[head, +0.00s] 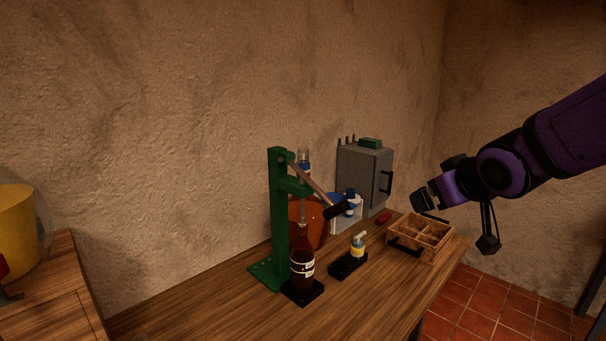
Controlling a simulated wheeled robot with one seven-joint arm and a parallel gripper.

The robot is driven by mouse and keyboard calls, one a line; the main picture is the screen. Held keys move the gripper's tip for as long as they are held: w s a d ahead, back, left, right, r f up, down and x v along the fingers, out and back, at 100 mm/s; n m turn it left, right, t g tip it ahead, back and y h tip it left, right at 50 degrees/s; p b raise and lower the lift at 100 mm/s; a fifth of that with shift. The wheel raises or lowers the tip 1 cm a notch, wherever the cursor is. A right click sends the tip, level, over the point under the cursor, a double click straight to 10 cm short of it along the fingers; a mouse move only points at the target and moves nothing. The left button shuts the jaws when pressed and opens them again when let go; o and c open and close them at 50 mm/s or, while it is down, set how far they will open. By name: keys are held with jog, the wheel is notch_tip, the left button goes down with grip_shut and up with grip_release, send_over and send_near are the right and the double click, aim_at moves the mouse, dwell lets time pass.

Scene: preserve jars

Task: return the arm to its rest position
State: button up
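My purple and black arm reaches in from the right edge in the head view. Its end, my gripper (425,201), is in the air above and beside the wooden divided crate (423,257), apart from the tabletop. The fingers are small and dark, so I cannot tell whether they are open or shut. I see no object clearly held in them.
A green lever press (279,220) stands on the wooden table (215,318) with a dark bottle (302,267) at its base. Tiled floor (500,305) is open at right.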

jog(key=s+d+r+m+g, duration=0.1)
jog(key=s+d+m+g, duration=0.1)
jog(key=s, duration=0.9)
jog(key=s+d+r+m+g+h, duration=0.1)
jog(key=s+d+r+m+g, duration=0.1)
jog(key=s, duration=0.9)
jog(key=shift+d+r+g, duration=0.15)
jog(key=shift+r+g, duration=0.1)
jog(key=shift+g, duration=0.45)
